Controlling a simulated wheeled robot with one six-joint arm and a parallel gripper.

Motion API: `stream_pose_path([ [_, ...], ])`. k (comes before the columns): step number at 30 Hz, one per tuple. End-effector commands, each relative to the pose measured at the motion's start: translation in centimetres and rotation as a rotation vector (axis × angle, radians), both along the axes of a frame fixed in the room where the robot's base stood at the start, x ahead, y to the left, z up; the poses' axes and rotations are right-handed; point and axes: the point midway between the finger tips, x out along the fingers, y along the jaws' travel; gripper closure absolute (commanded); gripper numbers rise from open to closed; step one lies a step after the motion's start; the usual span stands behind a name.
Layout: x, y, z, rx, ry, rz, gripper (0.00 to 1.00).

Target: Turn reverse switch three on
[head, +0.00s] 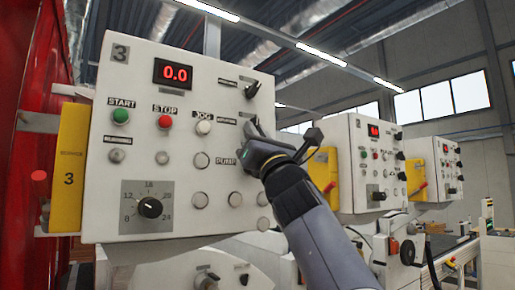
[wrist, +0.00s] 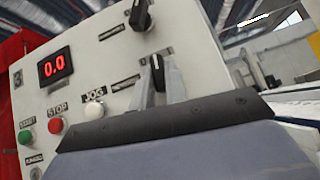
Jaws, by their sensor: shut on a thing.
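The control panel marked 3 (head: 190,135) fills the left of the head view. Two black rotary switches sit one above the other at its right; their small labels are not readable. The upper switch (head: 252,90) is free and also shows in the wrist view (wrist: 140,14). My gripper (head: 256,138) is at the lower switch (wrist: 157,72), one finger on each side of the black knob, shut on it. In the wrist view the knob stands about upright between the fingers. My gripper hides much of this switch in the head view.
A red display (head: 173,73) reads 0.0. Below it are a green START button (head: 121,116), a red STOP button (head: 165,122) and a white JOG button (head: 203,127). A black dial (head: 150,208) is lower left. More panels (head: 370,160) stand to the right.

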Motion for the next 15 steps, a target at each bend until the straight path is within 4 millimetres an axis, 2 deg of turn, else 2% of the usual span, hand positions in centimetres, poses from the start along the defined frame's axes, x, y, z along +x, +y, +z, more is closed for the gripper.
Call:
stream_pose_path([
  [2, -0.24, 0.19, -0.54, 0.051, 0.027, 0.004, 1.0],
  [15, -0.32, 0.55, 0.1, 0.274, 0.189, 0.006, 1.0],
])
